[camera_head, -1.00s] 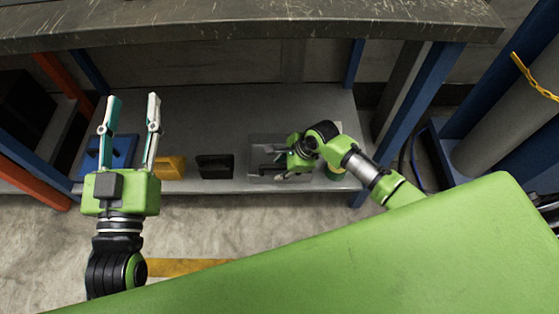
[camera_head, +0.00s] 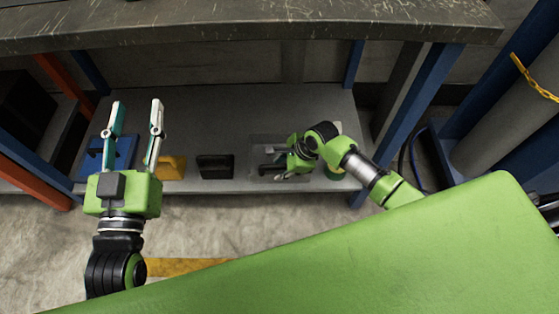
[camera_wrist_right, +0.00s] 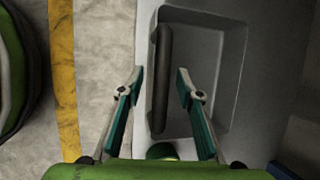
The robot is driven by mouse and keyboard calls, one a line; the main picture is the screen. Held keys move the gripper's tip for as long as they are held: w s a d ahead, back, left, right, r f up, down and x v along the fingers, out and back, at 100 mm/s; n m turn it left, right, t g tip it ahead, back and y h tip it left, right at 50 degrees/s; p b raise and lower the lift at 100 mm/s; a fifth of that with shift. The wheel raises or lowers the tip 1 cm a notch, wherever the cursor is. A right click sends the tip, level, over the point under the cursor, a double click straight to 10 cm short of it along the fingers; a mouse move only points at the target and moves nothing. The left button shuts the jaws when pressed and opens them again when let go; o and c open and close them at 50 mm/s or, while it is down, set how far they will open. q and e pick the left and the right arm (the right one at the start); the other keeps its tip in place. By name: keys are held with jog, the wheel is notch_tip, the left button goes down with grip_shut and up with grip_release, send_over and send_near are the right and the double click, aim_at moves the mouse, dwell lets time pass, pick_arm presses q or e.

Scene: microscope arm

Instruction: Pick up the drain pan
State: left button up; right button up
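The drain pan (camera_wrist_right: 215,75) appears to be the grey rectangular tray on the lower shelf. In the head view its rim (camera_head: 257,142) shows beside my right gripper, which hides part of it. A long dark bar (camera_wrist_right: 161,75) runs along its near side. My right gripper (camera_wrist_right: 159,76) is open, with one finger on each side of the bar in the right wrist view; I cannot tell whether either finger touches it. The same gripper (camera_head: 278,173) is small and partly blurred in the head view. My left gripper (camera_head: 137,104) is open and empty, fingers pointing away from me.
On the shelf (camera_head: 225,110) stand a blue item (camera_head: 121,152), a yellow item (camera_head: 171,168) and a black item (camera_head: 215,166). A roundish object (camera_head: 334,172) is right of my right gripper. The worktop (camera_head: 250,25) overhangs the shelf. Blue posts (camera_head: 425,110) stand at right.

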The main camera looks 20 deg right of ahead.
dwell(0.8)
grip_shut()
